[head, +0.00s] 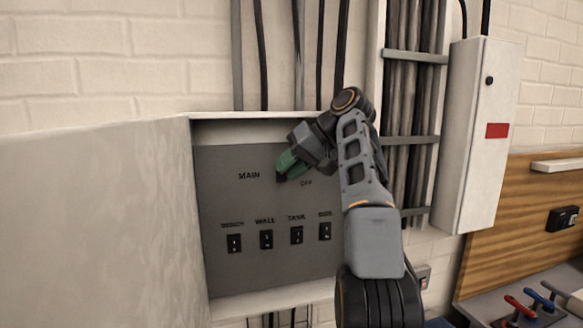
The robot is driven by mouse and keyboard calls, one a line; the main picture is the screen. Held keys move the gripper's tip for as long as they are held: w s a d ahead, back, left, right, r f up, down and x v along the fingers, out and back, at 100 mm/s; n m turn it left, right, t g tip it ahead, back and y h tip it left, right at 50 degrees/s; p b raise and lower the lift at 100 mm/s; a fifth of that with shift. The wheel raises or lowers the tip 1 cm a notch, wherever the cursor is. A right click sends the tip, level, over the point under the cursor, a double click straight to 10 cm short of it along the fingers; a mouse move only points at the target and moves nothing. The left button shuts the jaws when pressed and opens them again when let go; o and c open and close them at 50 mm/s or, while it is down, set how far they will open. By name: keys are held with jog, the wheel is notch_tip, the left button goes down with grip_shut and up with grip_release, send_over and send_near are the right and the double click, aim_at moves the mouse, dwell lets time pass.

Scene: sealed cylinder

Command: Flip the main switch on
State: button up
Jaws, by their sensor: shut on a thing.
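A grey panel (222,205) is set in a pale wall box. The word MAIN is printed on its upper part, with OFF to the right and lower. My gripper (284,172), green and dark at its end, reaches in from the right between these two words. It is shut on the main switch, which it hides almost wholly. I cannot make out the lever's angle or any ON mark behind my gripper.
Small black switches, one of them the wall switch (266,239), sit in a row below under labels. A large pale door or panel (95,230) stands at the left. Cables run up the wall. A white cabinet (475,135) and a bench with coloured levers are at the right.

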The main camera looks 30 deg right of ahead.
jog(key=o, duration=0.9)
